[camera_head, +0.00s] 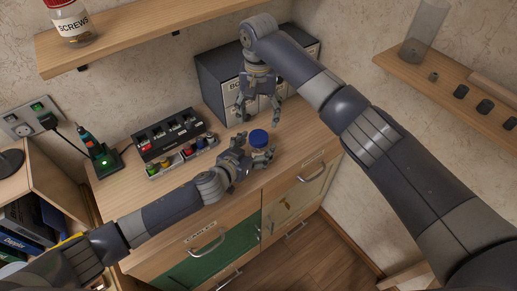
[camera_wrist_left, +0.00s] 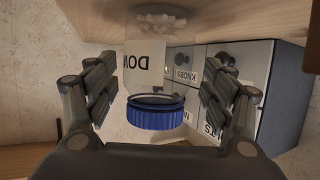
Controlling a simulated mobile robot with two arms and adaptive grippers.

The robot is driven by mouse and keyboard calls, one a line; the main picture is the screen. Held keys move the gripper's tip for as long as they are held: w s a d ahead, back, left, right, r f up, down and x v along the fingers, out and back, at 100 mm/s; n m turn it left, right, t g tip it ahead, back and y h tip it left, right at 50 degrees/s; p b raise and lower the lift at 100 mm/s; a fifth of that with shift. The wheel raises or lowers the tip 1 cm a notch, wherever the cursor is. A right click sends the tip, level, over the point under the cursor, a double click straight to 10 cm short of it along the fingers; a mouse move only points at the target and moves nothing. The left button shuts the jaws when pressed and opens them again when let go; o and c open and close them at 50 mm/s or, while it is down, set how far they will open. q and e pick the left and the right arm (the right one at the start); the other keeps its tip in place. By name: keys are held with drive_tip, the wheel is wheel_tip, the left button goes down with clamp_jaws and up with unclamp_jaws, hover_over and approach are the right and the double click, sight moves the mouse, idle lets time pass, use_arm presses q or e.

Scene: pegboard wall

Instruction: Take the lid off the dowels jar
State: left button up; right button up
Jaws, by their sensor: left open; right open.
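The dowels jar (camera_wrist_left: 145,60) is clear, with a white label reading "DOW". It shows upside down in the left wrist view. Its blue lid (camera_wrist_left: 155,117) sits on the jar's mouth; in the head view the lid (camera_head: 258,137) shows from above. My left gripper (camera_head: 252,156) is open beside the jar, at its left. In the left wrist view its fingers (camera_wrist_left: 158,95) stand on both sides of the jar and lid, with gaps.
The grey labelled drawer box (camera_head: 222,70) stands at the wall behind the jar. A dark rack (camera_head: 168,135) with small coloured items and a green-lit charger (camera_head: 105,158) are at left. A screws jar (camera_head: 72,22) is on the upper shelf. The worktop's front edge is close to the jar.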

use_arm(q)
drive_tip(key=shift+w+d+f, duration=0.1)
drive_tip(key=shift+w+d, duration=0.25)
drive_tip(key=shift+d, duration=0.1)
use_arm(e)
drive_tip(key=shift+s+r, duration=0.25)
drive_tip(key=shift+s, duration=0.05)
use_arm(q)
drive_tip(key=shift+w+f, duration=0.1)
drive_tip(key=shift+w, duration=0.05)
use_arm(e)
drive_tip(key=shift+w+f, duration=0.15)
drive_tip(key=shift+w, duration=0.05)
